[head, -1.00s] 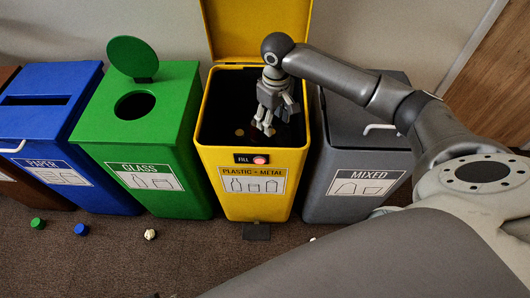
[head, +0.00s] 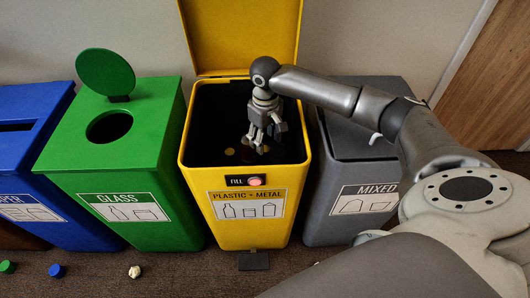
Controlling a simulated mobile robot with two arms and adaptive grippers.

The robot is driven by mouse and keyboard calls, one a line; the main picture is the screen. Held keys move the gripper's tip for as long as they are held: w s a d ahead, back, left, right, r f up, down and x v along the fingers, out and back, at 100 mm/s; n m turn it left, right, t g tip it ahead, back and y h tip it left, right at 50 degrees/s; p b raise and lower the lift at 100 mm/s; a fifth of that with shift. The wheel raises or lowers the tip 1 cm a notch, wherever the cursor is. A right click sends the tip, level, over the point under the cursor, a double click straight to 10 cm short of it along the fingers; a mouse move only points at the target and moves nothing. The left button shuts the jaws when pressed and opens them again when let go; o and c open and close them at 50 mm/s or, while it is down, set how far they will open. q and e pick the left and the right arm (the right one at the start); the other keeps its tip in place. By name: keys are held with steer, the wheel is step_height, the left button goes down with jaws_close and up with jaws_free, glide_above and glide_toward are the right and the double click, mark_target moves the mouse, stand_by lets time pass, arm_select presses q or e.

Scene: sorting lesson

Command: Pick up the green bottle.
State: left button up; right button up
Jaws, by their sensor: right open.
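My right gripper (head: 259,138) is open and hangs fingers down inside the mouth of the yellow PLASTIC + METAL bin (head: 222,205). Nothing shows between its fingers. Small round items, one yellowish (head: 230,151), lie in the dark inside of this bin near the fingers; what they are is too small to tell. No green bottle can be made out in this view. My left gripper is not in view.
The yellow bin's lid (head: 240,35) stands open. The green GLASS bin (head: 70,160) and blue PAPER bin (head: 50,187) stand left, the grey MIXED bin (head: 325,205) right. A green cap (head: 8,267), a blue cap (head: 58,271) and a crumpled pale piece (head: 134,272) lie on the floor.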

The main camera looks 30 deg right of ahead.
mark_target(265, 149)
step_height(265, 149, down, 5)
steer(key=shift+r+b, duration=0.1)
steer(key=shift+b, duration=0.95)
steer(key=shift+f, duration=0.35)
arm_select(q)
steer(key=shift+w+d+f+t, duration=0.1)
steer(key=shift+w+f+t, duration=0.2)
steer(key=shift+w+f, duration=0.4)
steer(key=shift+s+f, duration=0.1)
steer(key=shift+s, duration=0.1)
arm_select(e)
steer(key=shift+r, duration=0.1)
jaws_close()
